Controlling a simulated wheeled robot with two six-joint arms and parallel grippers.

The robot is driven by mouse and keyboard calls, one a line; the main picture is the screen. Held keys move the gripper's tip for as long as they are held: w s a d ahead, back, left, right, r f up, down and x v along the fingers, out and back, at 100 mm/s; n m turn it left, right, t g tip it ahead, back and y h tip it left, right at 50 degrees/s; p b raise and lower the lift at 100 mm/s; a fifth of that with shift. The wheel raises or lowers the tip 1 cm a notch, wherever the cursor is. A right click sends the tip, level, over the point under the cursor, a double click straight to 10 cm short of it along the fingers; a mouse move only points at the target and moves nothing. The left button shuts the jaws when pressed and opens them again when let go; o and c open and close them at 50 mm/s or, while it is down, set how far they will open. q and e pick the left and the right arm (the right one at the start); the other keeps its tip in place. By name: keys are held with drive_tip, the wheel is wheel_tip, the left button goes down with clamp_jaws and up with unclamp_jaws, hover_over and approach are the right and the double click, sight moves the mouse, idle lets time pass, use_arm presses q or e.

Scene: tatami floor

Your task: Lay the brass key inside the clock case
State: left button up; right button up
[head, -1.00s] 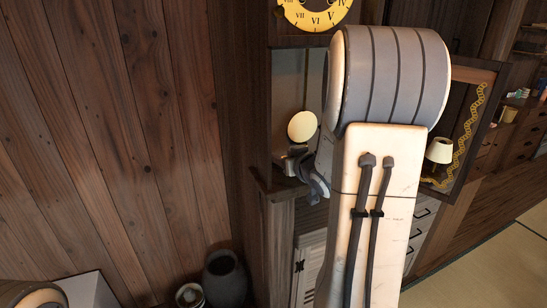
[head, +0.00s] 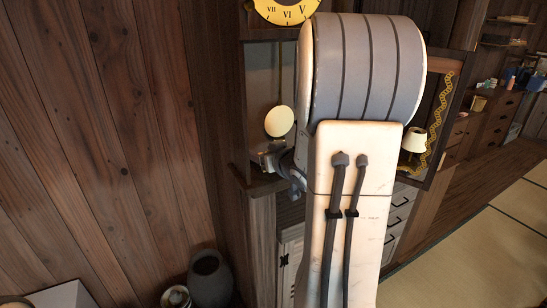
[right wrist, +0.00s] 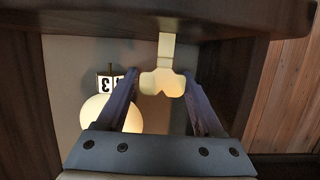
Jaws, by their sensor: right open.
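The clock case (head: 244,120) is tall dark wood with an open front. Its yellow dial (head: 287,10) is at the top edge and a pale round pendulum disc (head: 279,122) hangs inside. My right gripper (head: 268,156) is at the case opening just below the disc, partly hidden by my arm. In the right wrist view its two fingers (right wrist: 160,100) are open and spread. My left gripper is out of view.
The case's side wall (right wrist: 245,85) is near the other. A dark vase (head: 209,278) stands at lower left.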

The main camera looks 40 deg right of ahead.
drive_tip(key=b+v, duration=0.3)
drive_tip(key=v, duration=0.7)
drive_tip(key=shift+s, duration=0.25)
